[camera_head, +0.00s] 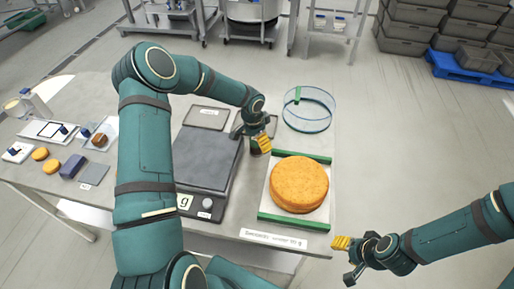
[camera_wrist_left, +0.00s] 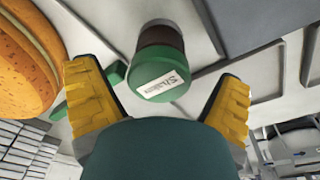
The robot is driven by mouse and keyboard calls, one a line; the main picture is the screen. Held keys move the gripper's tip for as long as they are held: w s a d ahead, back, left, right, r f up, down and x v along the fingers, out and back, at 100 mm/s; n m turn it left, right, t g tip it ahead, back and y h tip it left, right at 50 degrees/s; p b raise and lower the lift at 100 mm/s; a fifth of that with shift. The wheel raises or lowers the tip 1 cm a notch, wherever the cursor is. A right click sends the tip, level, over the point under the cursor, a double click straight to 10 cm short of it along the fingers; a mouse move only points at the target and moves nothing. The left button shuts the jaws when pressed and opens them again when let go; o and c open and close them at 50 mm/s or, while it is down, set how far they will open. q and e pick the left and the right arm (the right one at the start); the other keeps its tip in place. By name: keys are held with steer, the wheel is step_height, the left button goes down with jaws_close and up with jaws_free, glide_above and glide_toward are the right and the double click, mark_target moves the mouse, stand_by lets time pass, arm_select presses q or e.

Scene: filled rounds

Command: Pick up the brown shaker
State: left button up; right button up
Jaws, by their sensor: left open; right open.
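The brown shaker (camera_wrist_left: 158,70) shows in the left wrist view, with a dark brown body and a green cap labelled "Shaker". It lies between the two yellow fingers of my left gripper (camera_wrist_left: 160,85), which is open. I cannot tell whether either finger touches it. In the head view my left gripper (camera_head: 258,138) is low over the table, between the black scale and the round cake, and mostly hides the shaker. My right gripper (camera_head: 346,258) is open and empty, off the table's front right corner.
A round orange cake (camera_head: 299,184) sits on a green-edged tray (camera_head: 293,222). A dark scale (camera_head: 206,160) is left of it. A clear ring (camera_head: 309,110) stands behind. Small items lie at the table's left; crates (camera_head: 420,28) stand on the floor behind.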

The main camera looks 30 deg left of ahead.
arm_select(q)
steer(key=shift+w+f, duration=0.1)
steer(key=shift+f, duration=0.85)
arm_select(e)
steer(key=shift+f, duration=0.55)
arm_select(q)
steer(key=shift+r, duration=0.1)
steer(key=c, duration=1.3)
steer(key=shift+r, duration=0.1)
